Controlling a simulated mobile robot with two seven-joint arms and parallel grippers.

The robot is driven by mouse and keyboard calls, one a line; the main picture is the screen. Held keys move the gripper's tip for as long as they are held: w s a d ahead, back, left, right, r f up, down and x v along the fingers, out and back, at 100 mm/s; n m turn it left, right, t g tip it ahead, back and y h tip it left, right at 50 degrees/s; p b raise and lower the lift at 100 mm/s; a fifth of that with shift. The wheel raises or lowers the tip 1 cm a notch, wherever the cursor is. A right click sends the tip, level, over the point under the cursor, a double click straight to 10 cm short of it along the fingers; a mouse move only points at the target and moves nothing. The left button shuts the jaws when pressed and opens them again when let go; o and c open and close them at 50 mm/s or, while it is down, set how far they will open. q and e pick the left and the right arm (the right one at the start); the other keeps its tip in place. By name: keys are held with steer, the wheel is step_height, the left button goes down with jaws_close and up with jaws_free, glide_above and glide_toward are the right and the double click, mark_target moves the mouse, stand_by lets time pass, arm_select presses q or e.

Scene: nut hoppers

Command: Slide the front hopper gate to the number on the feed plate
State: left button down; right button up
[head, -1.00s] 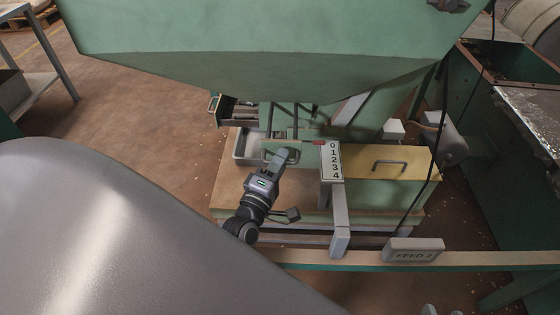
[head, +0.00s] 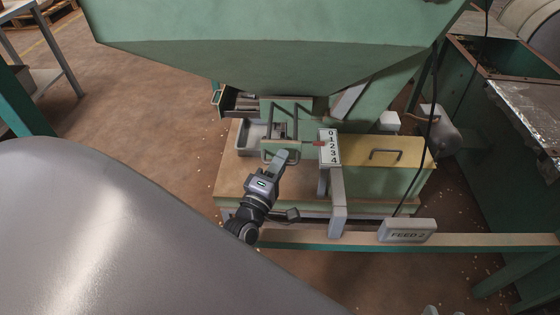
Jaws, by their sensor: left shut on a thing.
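The front hopper gate (head: 290,145) is a green slide sticking out under the green hopper, with a bar handle at its near end. My left gripper (head: 281,157) is shut on this handle; its fingers hide part of the bar. A red pointer (head: 318,143) on the gate's right side stands beside the white number scale (head: 329,148), which reads 0 to 4 downward. The pointer appears level with about 1 to 2; the exact mark is hard to tell. The feed plate (head: 407,231), a grey block on the front rail, reads FEED 2. My right gripper is not in view.
The green hopper (head: 270,60) hangs above the gate. A grey tray (head: 250,138) is left of the gate, and a yellow-topped box with a handle (head: 386,152) is right of the scale. A grey post (head: 338,205) and a front rail (head: 480,240) stand near the gripper.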

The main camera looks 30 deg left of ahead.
arm_select(q)
steer(key=c, duration=1.2)
jaws_free()
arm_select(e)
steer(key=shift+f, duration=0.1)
arm_select(q)
steer(key=p+v, duration=0.1)
steer(key=v, duration=0.6)
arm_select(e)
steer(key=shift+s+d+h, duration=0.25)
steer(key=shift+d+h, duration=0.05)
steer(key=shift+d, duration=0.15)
